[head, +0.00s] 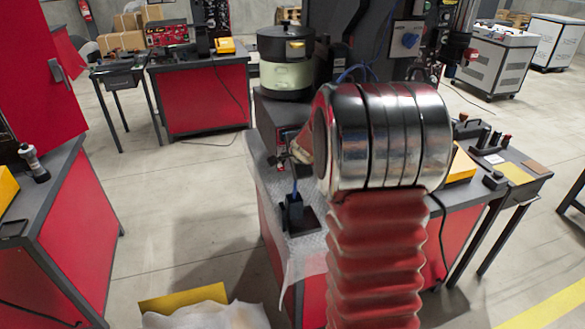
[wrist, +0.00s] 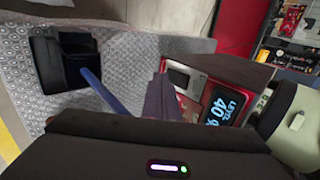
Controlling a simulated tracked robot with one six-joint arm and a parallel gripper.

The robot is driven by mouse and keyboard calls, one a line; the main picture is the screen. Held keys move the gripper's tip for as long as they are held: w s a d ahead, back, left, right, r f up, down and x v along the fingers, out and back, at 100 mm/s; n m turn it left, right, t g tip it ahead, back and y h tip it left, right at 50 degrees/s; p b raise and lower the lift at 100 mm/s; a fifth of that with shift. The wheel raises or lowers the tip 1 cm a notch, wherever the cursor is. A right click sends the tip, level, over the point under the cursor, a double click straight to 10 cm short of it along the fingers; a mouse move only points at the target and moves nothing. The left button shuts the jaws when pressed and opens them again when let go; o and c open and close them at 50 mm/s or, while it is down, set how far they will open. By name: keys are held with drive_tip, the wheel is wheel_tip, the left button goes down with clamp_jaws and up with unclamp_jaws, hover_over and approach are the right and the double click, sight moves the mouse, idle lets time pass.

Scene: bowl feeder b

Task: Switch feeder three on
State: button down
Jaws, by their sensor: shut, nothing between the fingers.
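A feeder (head: 287,62) with a dark-rimmed, pale green bowl stands on a dark box at the back of the near red bench. A grey-white part (wrist: 184,77) of the panel shows left of the display, partly hidden by my fingers. My gripper (wrist: 160,92) is shut and empty, its dark fingertips close in front of the panel's left part. I cannot tell whether they touch it. The switch and any feeder number are not clearly visible.
Beyond are a red cabinet (head: 78,215) at left and a red bench (head: 200,98) behind. Open floor (head: 175,205) lies between them.

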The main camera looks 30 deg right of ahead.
drive_tip(key=shift+w+d, duration=0.2)
drive_tip(key=shift+w, duration=0.5)
drive_tip(key=shift+w+f, duration=0.15)
drive_tip(key=shift+r, duration=0.9)
